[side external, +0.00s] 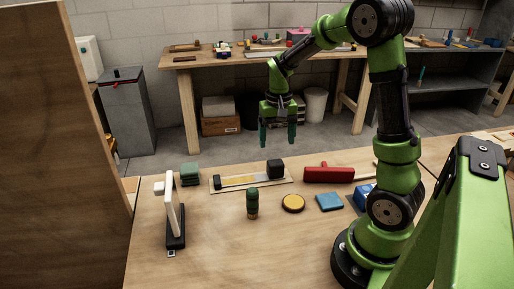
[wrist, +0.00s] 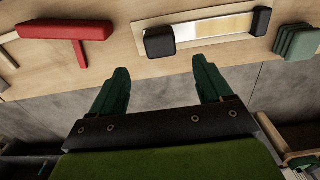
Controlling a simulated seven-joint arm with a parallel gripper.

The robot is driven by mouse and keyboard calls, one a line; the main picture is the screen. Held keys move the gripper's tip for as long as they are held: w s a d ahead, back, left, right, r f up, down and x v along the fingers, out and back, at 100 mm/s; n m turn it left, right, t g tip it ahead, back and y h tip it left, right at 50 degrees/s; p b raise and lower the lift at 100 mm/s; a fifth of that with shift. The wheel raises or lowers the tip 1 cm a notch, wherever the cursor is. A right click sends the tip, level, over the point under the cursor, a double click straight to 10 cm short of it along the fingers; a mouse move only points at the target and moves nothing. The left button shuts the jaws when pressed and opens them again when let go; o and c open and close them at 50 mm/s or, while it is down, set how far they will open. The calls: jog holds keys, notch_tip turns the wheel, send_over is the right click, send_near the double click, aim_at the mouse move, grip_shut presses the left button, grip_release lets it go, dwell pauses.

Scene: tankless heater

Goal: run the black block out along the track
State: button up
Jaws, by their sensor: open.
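The black block (side external: 275,168) sits at the right end of a light track (side external: 247,181) on the workbench. A smaller dark stop (side external: 217,182) is at the track's left end, and a yellow and pale strip lies between them. In the wrist view the black block (wrist: 159,42) is at the left end of the track (wrist: 185,21), and the dark stop (wrist: 261,20) is at the right end. My gripper (side external: 278,146) is open and empty, pointing down above and behind the bench's far edge. In the wrist view its two green fingers (wrist: 158,72) are apart, short of the block.
A red tool (side external: 330,174) lies right of the track. Green stacked pads (side external: 190,174) and a white upright piece on a dark base (side external: 175,239) stand left. A green-topped cylinder (side external: 252,203), yellow disc (side external: 293,203) and blue square (side external: 329,202) lie in front. The front-centre bench is clear.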

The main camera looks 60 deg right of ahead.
aim_at(275, 162)
notch_tip(275, 162, down, 10)
jog(key=shift+f, duration=0.25)
jog(key=c, duration=1.4)
jog(key=w+a, duration=0.6)
jog(key=w, duration=0.1)
jog(key=shift+a, duration=0.4)
jog(key=o, duration=1.2)
jog(key=shift+o, duration=1)
jog(key=shift+s, duration=0.1)
